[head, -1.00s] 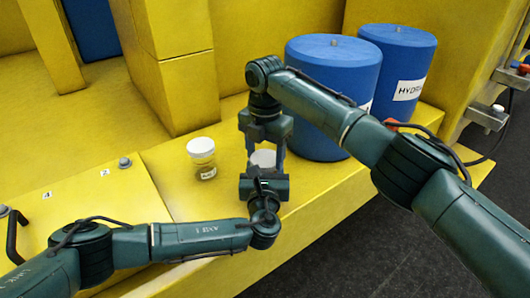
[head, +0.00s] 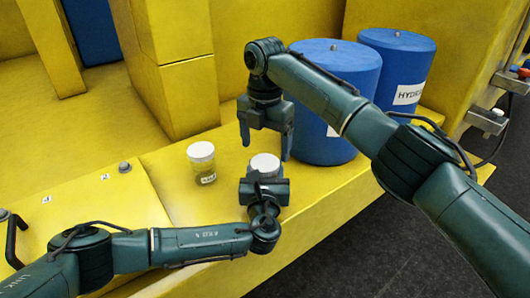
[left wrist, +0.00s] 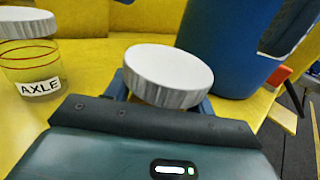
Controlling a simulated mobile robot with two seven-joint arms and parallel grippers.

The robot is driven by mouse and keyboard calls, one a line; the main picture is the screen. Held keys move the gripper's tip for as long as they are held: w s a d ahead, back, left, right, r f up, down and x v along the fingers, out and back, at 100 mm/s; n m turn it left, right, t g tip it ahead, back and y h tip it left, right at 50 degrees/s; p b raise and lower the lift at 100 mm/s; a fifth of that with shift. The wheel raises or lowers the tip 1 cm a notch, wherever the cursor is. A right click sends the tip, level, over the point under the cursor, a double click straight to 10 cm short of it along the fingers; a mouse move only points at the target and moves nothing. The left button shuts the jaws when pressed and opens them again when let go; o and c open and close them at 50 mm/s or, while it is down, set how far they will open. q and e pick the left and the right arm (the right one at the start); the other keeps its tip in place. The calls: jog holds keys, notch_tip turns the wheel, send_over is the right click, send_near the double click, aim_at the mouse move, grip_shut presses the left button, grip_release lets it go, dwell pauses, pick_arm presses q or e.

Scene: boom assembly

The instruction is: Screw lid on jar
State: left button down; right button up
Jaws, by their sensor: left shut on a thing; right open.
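A white ribbed lid (head: 265,163) sits on top of the jar held by my left gripper (head: 264,187). The lid also shows in the left wrist view (left wrist: 168,75). It covers most of the jar, and I cannot tell how tightly it is seated. My left gripper is shut on the jar, with its fingers partly hidden below the lid. My right gripper (head: 266,147) is open and empty, pointing down just above and behind the lid.
A second jar (head: 207,174) with a white lid and an AXLE label (left wrist: 41,87) stands left of the held jar. Blue drums (head: 322,110) stand close behind on the right. The yellow ledge (head: 310,195) drops to a dark floor on the right.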

jog(key=shift+r, duration=0.1)
jog(key=o, duration=0.4)
notch_tip(320, 180, up, 12)
dwell(0.6)
pick_arm(q)
jog(key=shift+c, duration=2.3)
grip_release()
